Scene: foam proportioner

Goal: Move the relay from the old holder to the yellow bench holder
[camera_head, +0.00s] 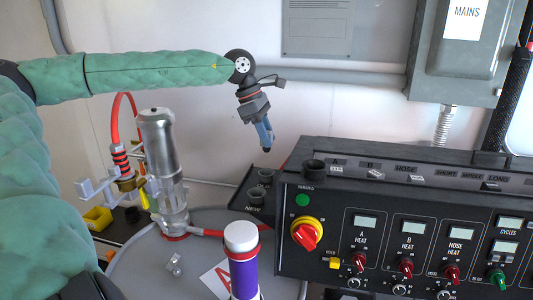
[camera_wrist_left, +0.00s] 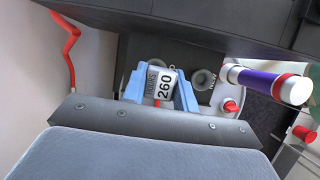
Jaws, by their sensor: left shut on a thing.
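My left gripper (camera_head: 266,147) points down with blue fingers just above a black tray with two dark round cups (camera_head: 256,196), one marked "NEW". In the left wrist view its blue fingers (camera_wrist_left: 160,92) are shut on a relay (camera_wrist_left: 160,84) with a white label reading "260". In the head view the relay is hardly visible at the fingertips. A small yellow holder (camera_head: 97,218) stands at the far left. My right gripper is not in view.
A black control panel (camera_head: 400,235) fills the right. A silver cylinder (camera_head: 158,135) on a clear tube stands left of the gripper. A purple and white bottle (camera_head: 243,262) stands in front on the grey drum lid (camera_head: 205,262). A red hose (camera_head: 120,100) arches at the left.

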